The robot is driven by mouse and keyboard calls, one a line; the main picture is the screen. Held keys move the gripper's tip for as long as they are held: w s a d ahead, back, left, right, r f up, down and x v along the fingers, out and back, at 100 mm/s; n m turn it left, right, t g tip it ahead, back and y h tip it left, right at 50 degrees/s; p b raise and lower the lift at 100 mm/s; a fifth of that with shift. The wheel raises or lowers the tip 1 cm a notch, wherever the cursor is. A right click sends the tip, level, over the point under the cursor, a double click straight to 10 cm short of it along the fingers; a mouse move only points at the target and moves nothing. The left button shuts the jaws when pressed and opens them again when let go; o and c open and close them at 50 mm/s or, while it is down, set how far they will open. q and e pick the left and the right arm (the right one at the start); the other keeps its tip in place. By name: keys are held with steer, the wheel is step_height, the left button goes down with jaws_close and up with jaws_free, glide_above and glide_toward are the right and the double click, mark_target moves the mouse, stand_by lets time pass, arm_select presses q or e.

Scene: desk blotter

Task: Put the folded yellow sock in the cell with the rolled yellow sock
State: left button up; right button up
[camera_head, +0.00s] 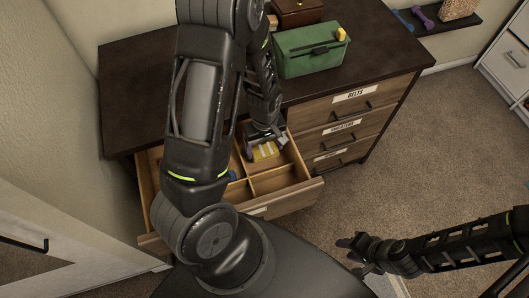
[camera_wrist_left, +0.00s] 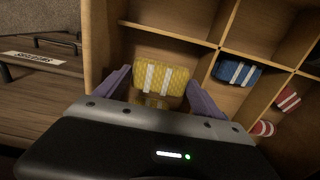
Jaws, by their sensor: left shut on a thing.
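My left gripper (camera_head: 266,147) is down at the open drawer (camera_head: 297,197), over a cell at its right side. In the left wrist view its purple fingers (camera_wrist_left: 160,90) stand on either side of a yellow sock (camera_wrist_left: 145,73) with white stripes and are shut on it. The yellow sock also shows in the head view (camera_head: 266,153). A smaller tan-yellow patch with a pale stripe (camera_wrist_left: 153,103) shows nearer the palm; I cannot tell if it is a second sock. My right gripper (camera_head: 353,256) is over the carpet, away from the drawer; its opening is unclear.
Wooden dividers (camera_wrist_left: 222,42) split the drawer into cells. A blue striped sock (camera_wrist_left: 236,73) and red striped socks (camera_wrist_left: 288,99) lie in other cells. A green box (camera_head: 309,52) and a brown box (camera_head: 297,12) stand on the dresser top (camera_head: 375,40).

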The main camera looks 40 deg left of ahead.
mark_target(265, 149)
arm_select(q)
step_height(265, 149, down, 4)
steer(key=shift+f, duration=0.1)
stand_by(0.4)
steer(key=shift+f, duration=0.1)
steer(key=o, duration=1)
steer(key=shift+o, duration=0.2)
steer(key=shift+r, duration=0.3)
step_height(265, 149, up, 12)
steer(key=shift+f+p, duration=0.15)
steer(key=shift+p, duration=0.55)
